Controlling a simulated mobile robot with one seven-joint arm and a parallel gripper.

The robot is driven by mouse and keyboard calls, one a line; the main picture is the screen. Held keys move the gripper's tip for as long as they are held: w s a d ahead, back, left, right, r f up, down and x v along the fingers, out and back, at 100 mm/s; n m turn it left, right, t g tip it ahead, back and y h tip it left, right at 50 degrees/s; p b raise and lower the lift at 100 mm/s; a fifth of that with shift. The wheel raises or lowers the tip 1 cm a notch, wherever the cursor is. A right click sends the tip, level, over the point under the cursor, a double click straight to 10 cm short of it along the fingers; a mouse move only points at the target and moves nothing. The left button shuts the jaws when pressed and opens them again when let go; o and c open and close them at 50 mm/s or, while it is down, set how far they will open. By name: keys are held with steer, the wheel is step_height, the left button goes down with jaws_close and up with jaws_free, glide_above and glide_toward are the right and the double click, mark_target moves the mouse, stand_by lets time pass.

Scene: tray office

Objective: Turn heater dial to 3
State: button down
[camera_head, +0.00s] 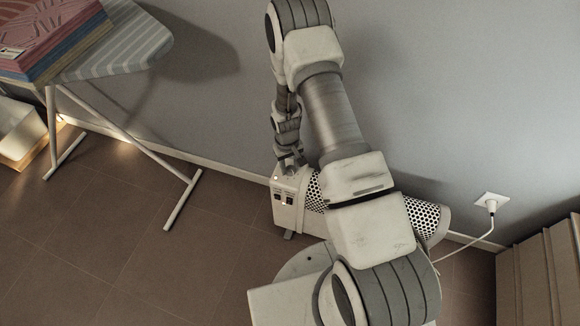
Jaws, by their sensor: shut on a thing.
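The heater (288,214) stands on the floor by the wall, with a white end panel and a perforated grille. Its end panel carries small dark switches or labels. My gripper (284,172) points down at the top of that end and is shut on the heater dial there. The dial itself is hidden by the gripper, so its setting cannot be read. My arm covers the middle of the heater.
A wall socket (490,203) with a plugged cord is at the right, near a wooden piece (545,270). Floor at lower left is clear.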

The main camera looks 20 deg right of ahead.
steer(key=shift+m, duration=0.6)
steer(key=shift+c, duration=2.3)
jaws_free()
step_height(320, 180, up, 17)
steer(key=a+p, duration=0.1)
steer(key=p, duration=0.4)
steer(key=shift+r, duration=0.15)
